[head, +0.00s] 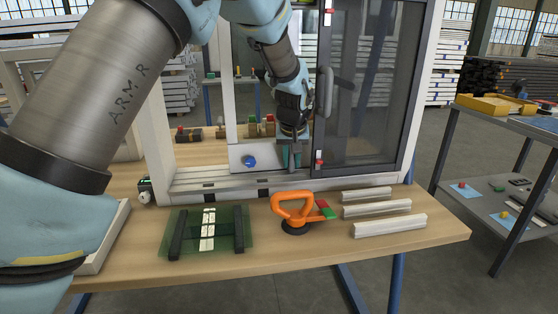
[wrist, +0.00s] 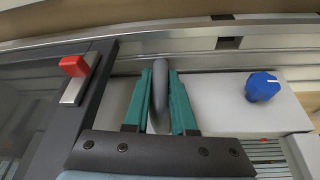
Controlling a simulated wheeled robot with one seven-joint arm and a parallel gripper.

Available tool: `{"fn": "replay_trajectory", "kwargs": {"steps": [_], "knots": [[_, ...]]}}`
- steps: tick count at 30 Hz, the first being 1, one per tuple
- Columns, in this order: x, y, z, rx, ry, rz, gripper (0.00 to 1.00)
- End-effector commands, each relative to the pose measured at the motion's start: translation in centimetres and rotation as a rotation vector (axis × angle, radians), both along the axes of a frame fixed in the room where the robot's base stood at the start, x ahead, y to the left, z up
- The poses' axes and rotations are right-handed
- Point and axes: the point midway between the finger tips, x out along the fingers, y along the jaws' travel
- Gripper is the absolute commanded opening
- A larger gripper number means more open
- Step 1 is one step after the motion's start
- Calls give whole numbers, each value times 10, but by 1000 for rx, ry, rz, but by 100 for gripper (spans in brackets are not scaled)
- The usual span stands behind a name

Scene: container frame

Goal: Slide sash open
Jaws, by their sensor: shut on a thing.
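The sash (head: 365,85) is a dark-framed glass panel in the right part of the pale window frame (head: 410,120). It carries a grey upright handle (head: 324,92) and red-tipped latches (head: 320,158); one latch (wrist: 74,66) shows at left in the wrist view. My gripper (head: 291,156) is low in the frame, just left of the sash's edge. In the wrist view its teal fingers (wrist: 160,95) are shut on a grey rounded handle (wrist: 161,68) in front of a pale panel (wrist: 210,95). A blue knob (wrist: 262,87) is on that panel, also in the head view (head: 249,161).
The frame stands on a wooden bench (head: 320,255). In front lie a green plate with dark bars (head: 225,231), an orange suction lifter (head: 296,208) and white profiles (head: 388,226). A grey shelf unit (head: 500,130) stands at right. My arm crosses the left side.

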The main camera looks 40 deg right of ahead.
Motion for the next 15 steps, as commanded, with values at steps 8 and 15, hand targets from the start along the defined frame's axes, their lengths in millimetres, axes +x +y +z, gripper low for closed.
{"fn": "replay_trajectory", "kwargs": {"steps": [8,15], "knots": [[-1,-2,0,-2,0,1,0],[-1,-2,0,-1,1,1,41]]}}
